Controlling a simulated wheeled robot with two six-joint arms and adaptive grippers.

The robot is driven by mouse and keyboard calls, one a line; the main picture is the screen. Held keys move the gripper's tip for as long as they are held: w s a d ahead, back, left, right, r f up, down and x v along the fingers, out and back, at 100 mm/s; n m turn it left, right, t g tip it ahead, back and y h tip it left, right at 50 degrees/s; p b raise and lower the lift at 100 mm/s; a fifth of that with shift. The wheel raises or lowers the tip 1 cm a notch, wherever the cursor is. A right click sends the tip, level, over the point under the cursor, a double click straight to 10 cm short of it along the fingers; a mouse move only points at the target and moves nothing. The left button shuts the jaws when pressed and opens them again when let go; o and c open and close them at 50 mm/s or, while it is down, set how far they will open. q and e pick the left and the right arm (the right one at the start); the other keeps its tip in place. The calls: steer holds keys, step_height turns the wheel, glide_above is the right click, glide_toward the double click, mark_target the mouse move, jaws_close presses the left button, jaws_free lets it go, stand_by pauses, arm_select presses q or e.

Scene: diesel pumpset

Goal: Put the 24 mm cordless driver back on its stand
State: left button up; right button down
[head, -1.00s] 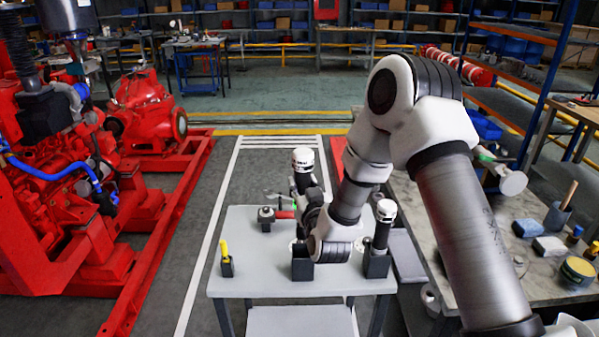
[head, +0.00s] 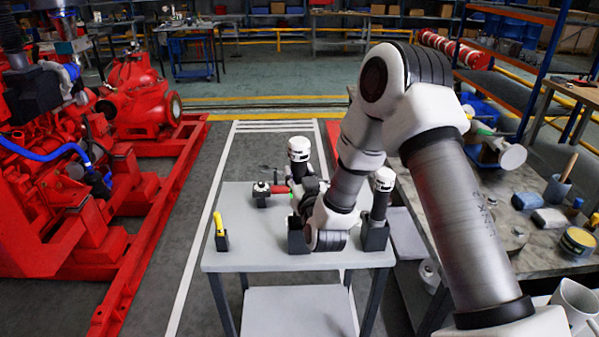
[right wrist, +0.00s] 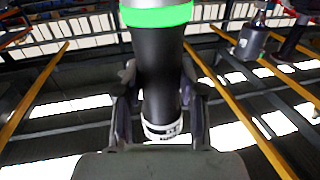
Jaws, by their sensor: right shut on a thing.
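My right gripper (head: 304,197) is shut on a cordless driver (head: 299,150) with a white cap and black body, upright over the grey table (head: 228,262). In the right wrist view the driver (right wrist: 162,75) shows a green ring, a black barrel and a white band between the fingers (right wrist: 160,112). A dark open-topped stand (head: 298,238) is just below the gripper. The driver's lower end is hidden, so I cannot tell whether it is inside the stand. A similar driver (head: 382,196) stands upright in the right-hand stand (head: 375,238). Size markings are unreadable. My left gripper is not in view.
A yellow-handled item in a small holder (head: 220,236) stands at the table's left. A red-handled tool (head: 270,190) lies behind the gripper. A cluttered workbench (head: 530,255) is on the right and a red pumpset (head: 60,200) on the left.

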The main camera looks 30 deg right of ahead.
steer(key=shift+f+b, duration=2.45)
steer(key=shift+f, duration=0.9)
steer(key=shift+f+b, duration=0.85)
steer(key=shift+f, duration=0.15)
steer(key=c, duration=0.7)
jaws_free()
steer(key=shift+o, duration=0.5)
steer(key=shift+s+r, duration=0.1)
steer(key=v, duration=1.2)
